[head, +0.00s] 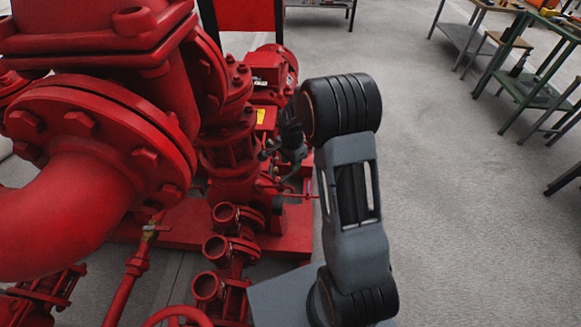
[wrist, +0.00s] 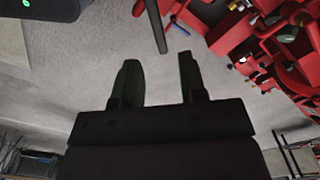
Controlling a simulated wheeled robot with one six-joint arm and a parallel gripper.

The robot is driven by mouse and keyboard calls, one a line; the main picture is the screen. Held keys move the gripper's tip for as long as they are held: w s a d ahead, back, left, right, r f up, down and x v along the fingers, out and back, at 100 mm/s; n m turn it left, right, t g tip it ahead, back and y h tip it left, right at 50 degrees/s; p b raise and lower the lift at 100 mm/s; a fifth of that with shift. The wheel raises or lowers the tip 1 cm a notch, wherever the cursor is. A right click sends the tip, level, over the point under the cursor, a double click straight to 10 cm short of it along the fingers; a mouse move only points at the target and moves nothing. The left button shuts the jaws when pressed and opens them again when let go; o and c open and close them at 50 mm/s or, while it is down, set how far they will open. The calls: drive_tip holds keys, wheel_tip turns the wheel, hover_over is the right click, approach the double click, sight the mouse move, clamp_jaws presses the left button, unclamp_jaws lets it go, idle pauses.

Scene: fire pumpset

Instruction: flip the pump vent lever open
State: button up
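My gripper (wrist: 158,65) shows in the wrist view with its two dark fingers apart and nothing between them. In the head view, a dark part of my arm's end, beside the red pump, is partly hidden behind my own arm links, and its fingers are not clear there. The red pumpset (head: 235,150) fills the left half of the head view. It also shows at the upper right of the wrist view (wrist: 250,42), apart from the fingers. I cannot pick out the vent lever for certain in either view.
A brass-coloured fitting (head: 150,232) sits on a thin red pipe at lower left. Green and grey workbenches (head: 530,85) stand at upper right. The grey floor (head: 450,220) right of my arm is clear.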

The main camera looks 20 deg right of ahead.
wheel_tip(320, 180, up, 9)
drive_tip(key=p, duration=0.1)
drive_tip(key=shift+p, duration=0.3)
